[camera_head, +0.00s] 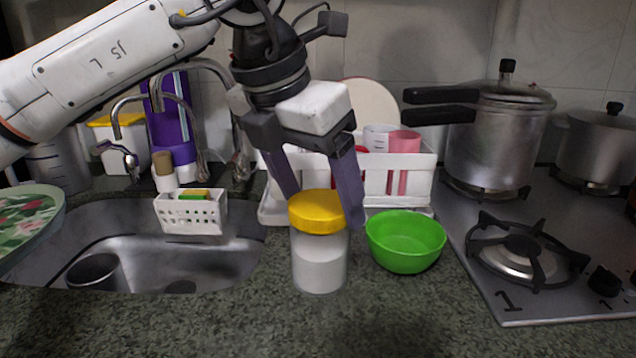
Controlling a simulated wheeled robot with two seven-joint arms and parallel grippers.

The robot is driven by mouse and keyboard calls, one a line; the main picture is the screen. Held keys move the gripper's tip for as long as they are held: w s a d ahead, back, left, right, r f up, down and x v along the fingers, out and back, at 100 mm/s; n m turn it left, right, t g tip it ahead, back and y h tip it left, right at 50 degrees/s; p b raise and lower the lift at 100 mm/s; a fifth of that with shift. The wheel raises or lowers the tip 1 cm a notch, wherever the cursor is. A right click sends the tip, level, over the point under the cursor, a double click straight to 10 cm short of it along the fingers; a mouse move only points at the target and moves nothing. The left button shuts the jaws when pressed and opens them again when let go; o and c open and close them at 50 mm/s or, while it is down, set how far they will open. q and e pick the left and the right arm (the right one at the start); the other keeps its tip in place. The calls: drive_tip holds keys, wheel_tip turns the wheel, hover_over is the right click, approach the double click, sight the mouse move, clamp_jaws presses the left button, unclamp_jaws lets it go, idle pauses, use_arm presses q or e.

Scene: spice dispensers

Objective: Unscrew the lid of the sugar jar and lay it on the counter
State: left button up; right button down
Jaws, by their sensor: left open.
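The sugar jar (319,268) is a clear jar with white contents, upright on the counter at the middle of the view. Its yellow lid (318,213) sits on top of the jar. My left gripper (322,212) comes down from above with its fingers spread, one on each side of the lid. It is open; whether either finger touches the lid cannot be told. My right gripper is not in view.
A green bowl (405,243) stands close to the right of the jar. The sink (225,262) lies to the left, the stove (575,250) to the right. A white dish rack (400,185) stands behind. The dark counter (400,315) in front is clear.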

use_arm(q)
drive_tip(key=shift+r, duration=0.1)
drive_tip(key=m+g+h+p, duration=0.1)
drive_tip(key=m+p, duration=0.2)
drive_tip(key=shift+w+r+m+p, duration=0.1)
drive_tip(key=shift+r+m+p, duration=0.05)
drive_tip(key=shift+m+p, duration=0.2)
drive_tip(key=m+g+p, duration=0.1)
drive_tip(key=m+p, duration=0.1)
drive_tip(key=m, duration=0.1)
drive_tip(key=shift+a, duration=0.1)
drive_tip(key=m+g+p, duration=0.1)
drive_tip(key=m+p, duration=0.1)
drive_tip(key=shift+w+h+p, duration=0.1)
drive_tip(key=shift+h+p, duration=0.2)
drive_tip(key=shift+m, duration=0.35)
drive_tip(key=shift+f, duration=0.2)
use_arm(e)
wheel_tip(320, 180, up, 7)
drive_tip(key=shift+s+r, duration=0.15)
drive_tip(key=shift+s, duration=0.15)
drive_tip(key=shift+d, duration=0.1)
